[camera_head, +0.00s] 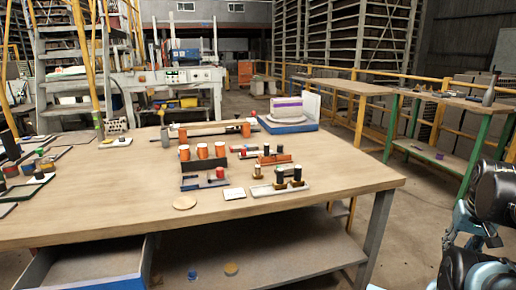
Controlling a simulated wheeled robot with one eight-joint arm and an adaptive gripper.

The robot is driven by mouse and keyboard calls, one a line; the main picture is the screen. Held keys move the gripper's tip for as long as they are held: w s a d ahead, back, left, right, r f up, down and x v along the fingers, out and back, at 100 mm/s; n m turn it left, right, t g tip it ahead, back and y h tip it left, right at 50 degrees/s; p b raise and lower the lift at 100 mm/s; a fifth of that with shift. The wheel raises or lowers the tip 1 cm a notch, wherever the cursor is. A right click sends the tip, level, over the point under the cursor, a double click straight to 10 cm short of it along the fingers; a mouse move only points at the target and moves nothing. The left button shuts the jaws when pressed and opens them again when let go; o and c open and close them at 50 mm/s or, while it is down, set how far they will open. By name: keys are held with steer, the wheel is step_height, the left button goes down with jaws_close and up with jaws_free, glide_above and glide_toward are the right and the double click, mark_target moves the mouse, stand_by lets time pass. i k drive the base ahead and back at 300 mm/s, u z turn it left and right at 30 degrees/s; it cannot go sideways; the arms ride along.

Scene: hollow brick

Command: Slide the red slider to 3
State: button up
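I cannot tell for certain which piece is the red slider. A small red block (220,172) sits at the right end of a low dark strip (203,184) near the middle of the table, in front of a black holder with orange cylinders. No numbers are readable at this size. My arm shows at the lower right edge, beyond the table's right end and well apart from the small things. My gripper (486,236) seems to be the dark end piece there. Its fingers are too small and dark to read.
The wooden table (110,211) has clear room at its front. A round wooden disc (184,203), a white card (234,193) and a pale tray (272,190) with dark pegs lie near the strip. A blue-based device (286,124) stands behind. A drawer (95,262) hangs open below.

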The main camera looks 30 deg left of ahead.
mark_target(243, 150)
steer(key=k, duration=1.2)
steer(key=u, duration=1)
steer(key=i, duration=1)
